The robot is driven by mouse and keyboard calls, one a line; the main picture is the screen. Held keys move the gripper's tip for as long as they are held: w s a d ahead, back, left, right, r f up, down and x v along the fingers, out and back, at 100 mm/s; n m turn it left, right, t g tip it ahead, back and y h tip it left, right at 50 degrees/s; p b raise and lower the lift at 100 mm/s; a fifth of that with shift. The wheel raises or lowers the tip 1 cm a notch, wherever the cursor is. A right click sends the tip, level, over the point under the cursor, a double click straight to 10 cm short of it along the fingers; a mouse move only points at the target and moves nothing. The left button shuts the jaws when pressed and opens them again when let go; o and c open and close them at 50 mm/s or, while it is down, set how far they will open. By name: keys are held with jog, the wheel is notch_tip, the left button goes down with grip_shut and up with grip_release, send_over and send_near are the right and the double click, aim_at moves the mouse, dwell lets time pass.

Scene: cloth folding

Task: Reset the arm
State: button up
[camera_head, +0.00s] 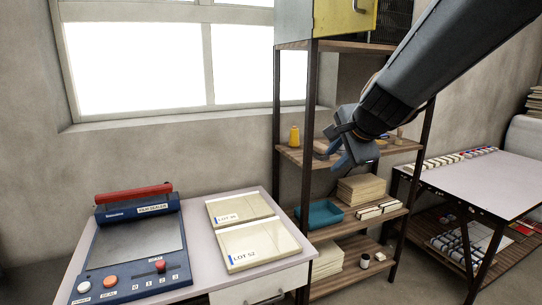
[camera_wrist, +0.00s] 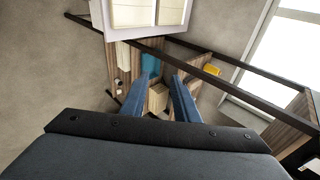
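My gripper (camera_head: 345,158) hangs in the air in front of the shelf rack in the head view, with my dark arm reaching in from the upper right. In the wrist view, the two blue fingers of my gripper (camera_wrist: 163,84) stand apart with a gap between them. Nothing is held between them. The shelf rack and the floor show beyond the fingertips. No cloth shows near the gripper in either view.
The shelf rack (camera_head: 312,130) holds a teal tray (camera_head: 320,214), stacked boards and a yellow spool (camera_head: 294,136). A white table (camera_head: 282,276) bears a blue sealer machine (camera_head: 133,248) and two labelled packs (camera_head: 257,245). Another table (camera_head: 480,180) stands at right.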

jog(key=s+d+f+n+g+h+b, duration=0.1)
jog(key=s+d+f+n+g, duration=0.2)
jog(key=s+f+n+g, duration=0.4)
jog(key=s+f+n, duration=0.7)
jog(key=s+f, duration=0.8)
jog(key=f, duration=0.1)
jog(key=shift+s+f+n+g+h, duration=0.2)
jog(key=shift+f+n+g+h, duration=0.1)
jog(key=shift+n+g, duration=0.1)
